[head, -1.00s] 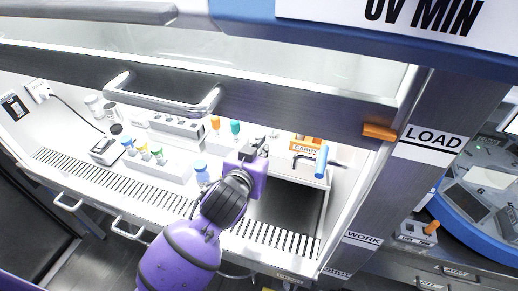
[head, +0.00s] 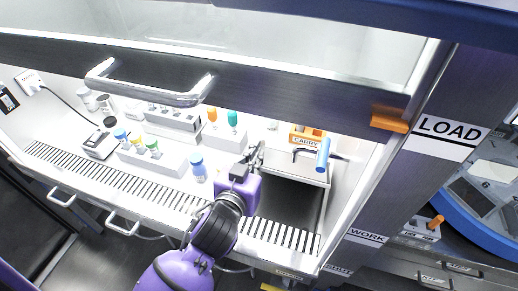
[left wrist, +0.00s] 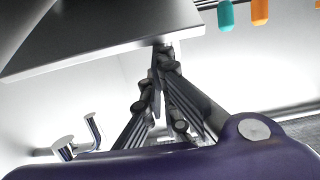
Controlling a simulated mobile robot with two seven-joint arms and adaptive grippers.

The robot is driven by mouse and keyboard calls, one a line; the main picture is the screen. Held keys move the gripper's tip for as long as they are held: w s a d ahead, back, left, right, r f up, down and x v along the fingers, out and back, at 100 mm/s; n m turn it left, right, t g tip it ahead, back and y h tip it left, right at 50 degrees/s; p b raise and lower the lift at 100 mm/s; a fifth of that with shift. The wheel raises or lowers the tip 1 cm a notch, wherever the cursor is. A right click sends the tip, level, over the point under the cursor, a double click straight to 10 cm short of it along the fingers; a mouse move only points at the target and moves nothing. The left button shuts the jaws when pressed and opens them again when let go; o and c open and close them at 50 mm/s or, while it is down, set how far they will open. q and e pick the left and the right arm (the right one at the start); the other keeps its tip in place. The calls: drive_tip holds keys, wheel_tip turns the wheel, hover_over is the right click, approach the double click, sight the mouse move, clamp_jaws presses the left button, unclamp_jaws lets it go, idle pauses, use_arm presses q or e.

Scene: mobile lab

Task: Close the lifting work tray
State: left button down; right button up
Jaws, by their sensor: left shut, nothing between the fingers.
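The lifting work tray (head: 283,164) is a pale metal plate at the right inside the cabinet. It stands raised over a dark opening (head: 284,205). A blue-ended handle (head: 323,154) and an orange box marked CARRY (head: 303,138) show at its right and back. My left gripper (head: 259,150) is shut and empty beside the tray's left edge. In the left wrist view, the shut fingers (left wrist: 160,55) are close to the plate's edge (left wrist: 100,42); I cannot tell whether they touch. My right gripper is not in view.
A blue-capped vial (head: 197,168) stands left of my gripper, near racks with coloured caps (head: 222,130). The raised sash with its bar handle (head: 150,92) hangs above the front. A slotted grille (head: 110,182) runs along the front edge.

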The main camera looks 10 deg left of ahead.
use_arm(q)
drive_tip(key=shift+t, duration=0.5)
drive_tip(key=s+f+b, duration=0.2)
drive_tip(key=f, duration=0.2)
drive_tip(key=s+a+f+b, duration=0.1)
drive_tip(key=s+f+b, duration=0.1)
drive_tip(key=f, duration=0.2)
drive_tip(key=s+f+b, duration=0.2)
drive_tip(key=f, duration=0.2)
drive_tip(key=shift+s+a+f+b, duration=0.15)
drive_tip(key=shift+s+f+b, duration=0.05)
drive_tip(key=shift+s+b, duration=0.15)
drive_tip(key=shift+s+f+b, duration=0.25)
drive_tip(key=shift+f+b, duration=0.1)
drive_tip(key=shift+f, duration=0.45)
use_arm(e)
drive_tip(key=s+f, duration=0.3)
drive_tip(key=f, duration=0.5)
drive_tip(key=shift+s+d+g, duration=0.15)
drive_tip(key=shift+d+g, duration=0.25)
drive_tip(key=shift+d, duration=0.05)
use_arm(q)
drive_tip(key=shift+r, duration=0.1)
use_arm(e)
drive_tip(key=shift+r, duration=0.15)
